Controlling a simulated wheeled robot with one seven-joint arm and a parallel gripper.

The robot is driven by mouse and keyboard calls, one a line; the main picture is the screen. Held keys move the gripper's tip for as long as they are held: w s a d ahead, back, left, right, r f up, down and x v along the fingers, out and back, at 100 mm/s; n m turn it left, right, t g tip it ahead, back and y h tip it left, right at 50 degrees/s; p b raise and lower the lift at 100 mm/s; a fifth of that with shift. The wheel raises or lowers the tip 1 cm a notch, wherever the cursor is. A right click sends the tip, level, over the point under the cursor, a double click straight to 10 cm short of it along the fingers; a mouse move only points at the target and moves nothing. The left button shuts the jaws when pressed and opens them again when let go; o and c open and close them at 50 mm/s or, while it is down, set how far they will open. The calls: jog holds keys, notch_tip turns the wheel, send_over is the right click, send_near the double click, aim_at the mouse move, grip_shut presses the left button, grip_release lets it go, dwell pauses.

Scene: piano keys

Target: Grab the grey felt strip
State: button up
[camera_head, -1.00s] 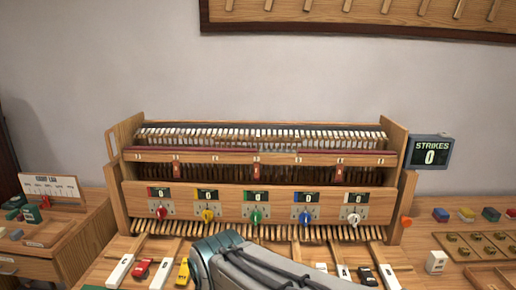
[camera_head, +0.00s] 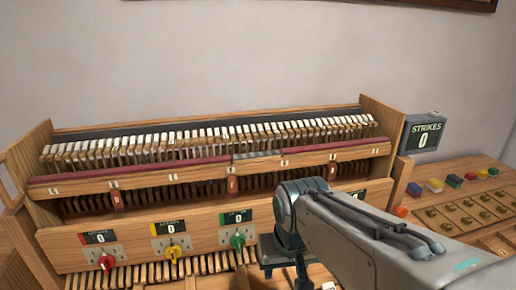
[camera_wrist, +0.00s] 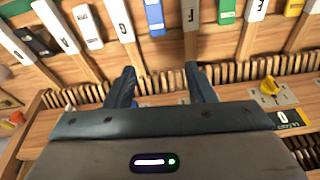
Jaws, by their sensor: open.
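A short grey strip (camera_head: 257,155) lies on top of the wooden rail across the piano action, between two stretches of dark red felt (camera_head: 130,177). It looks like the grey felt strip. It is not visible in the wrist view. My gripper (camera_wrist: 161,75) is open and empty, with its two dark fingers apart above the front keys. In the head view my arm is in front of the piano, right of the green knob, with its end below the rail and apart from the grey strip. My fingers are mostly hidden there.
Red, yellow and green knobs (camera_head: 238,241) with small displays line the front panel. Lettered keys (camera_wrist: 122,22) lie below my gripper. A "STRIKES 0" sign (camera_head: 425,133) stands at right, beyond the wooden side post (camera_head: 382,132). Space above the rail is clear.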

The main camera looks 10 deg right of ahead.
jog(key=w+r+m+g+p, duration=0.1)
jog(key=w+r+m+p, duration=0.5)
jog(key=w+r, duration=1)
notch_tip(320, 180, up, 10)
jog(key=r+m+g+p, duration=0.1)
jog(key=m+g+p, duration=0.1)
jog(key=m, duration=0.9)
send_over(264, 153)
jog(key=f, duration=0.8)
jog(key=shift+s+a, duration=0.1)
jog(key=shift+s, duration=0.15)
jog(key=shift+w+f, duration=0.15)
jog(key=shift+f, duration=2.8)
jog(key=c, duration=1.1)
